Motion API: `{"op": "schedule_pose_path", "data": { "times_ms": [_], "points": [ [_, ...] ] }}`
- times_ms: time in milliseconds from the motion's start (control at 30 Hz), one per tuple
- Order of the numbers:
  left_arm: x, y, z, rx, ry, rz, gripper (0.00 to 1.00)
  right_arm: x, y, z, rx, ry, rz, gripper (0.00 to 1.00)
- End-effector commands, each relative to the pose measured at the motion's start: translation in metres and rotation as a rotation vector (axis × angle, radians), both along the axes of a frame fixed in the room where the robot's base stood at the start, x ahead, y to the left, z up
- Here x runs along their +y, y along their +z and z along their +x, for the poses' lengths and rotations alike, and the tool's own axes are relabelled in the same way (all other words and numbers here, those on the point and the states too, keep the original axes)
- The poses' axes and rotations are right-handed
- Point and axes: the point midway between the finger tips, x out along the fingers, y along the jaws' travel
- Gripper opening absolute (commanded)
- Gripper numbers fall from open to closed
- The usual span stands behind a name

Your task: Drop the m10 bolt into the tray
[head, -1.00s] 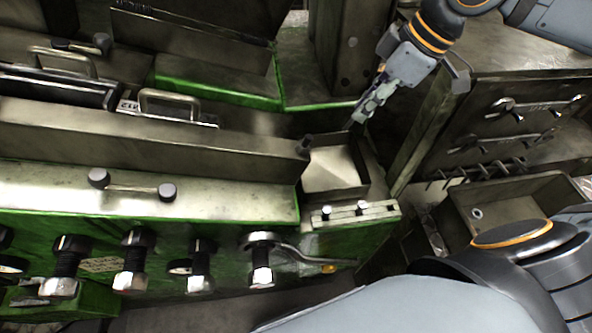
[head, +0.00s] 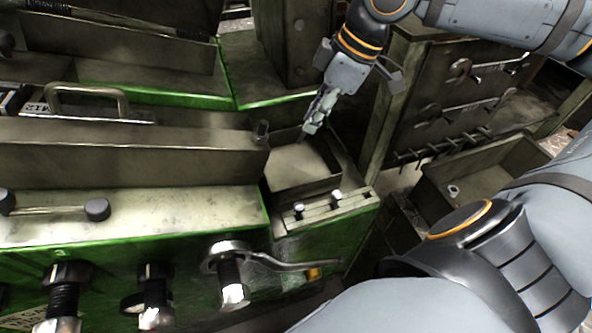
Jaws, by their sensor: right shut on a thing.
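My right gripper (head: 314,115) comes in from the upper right and points down over the back right part of a shallow open metal pocket (head: 292,178) at the end of the machine bed. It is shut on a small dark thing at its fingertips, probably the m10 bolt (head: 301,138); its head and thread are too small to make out. An open metal tray (head: 478,150) stands to the right, with a small bright piece (head: 453,191) in it. I cannot tell which of these two is the task's tray. My left gripper is out of view.
Large bolts and a wrench (head: 270,262) line the green machine's front. My arm covers the lower right.

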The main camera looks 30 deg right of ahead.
Motion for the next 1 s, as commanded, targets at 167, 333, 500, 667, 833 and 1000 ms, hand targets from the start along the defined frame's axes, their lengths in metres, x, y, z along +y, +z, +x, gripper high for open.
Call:
{"op": "schedule_pose_path", "data": {
  "times_ms": [167,333,500,667,833,1000],
  "points": [
    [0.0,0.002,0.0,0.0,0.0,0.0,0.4,0.0,0.002,0.0,0.0,0.0,0.0,0.18],
    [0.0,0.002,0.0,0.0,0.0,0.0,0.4,0.0,0.001,0.0,0.0,0.0,0.0,0.41],
    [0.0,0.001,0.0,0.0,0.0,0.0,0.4,0.0,0.001,0.0,0.0,0.0,0.0,0.42],
    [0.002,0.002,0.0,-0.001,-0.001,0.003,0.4,-0.001,0.004,0.0,-0.001,0.0,-0.001,0.42],
    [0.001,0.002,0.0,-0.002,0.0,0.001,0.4,-0.008,0.029,-0.006,-0.006,-0.003,0.0,0.42],
    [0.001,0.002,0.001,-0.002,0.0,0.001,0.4,-0.022,0.068,-0.016,-0.003,-0.006,-0.005,0.42]
  ]
}}
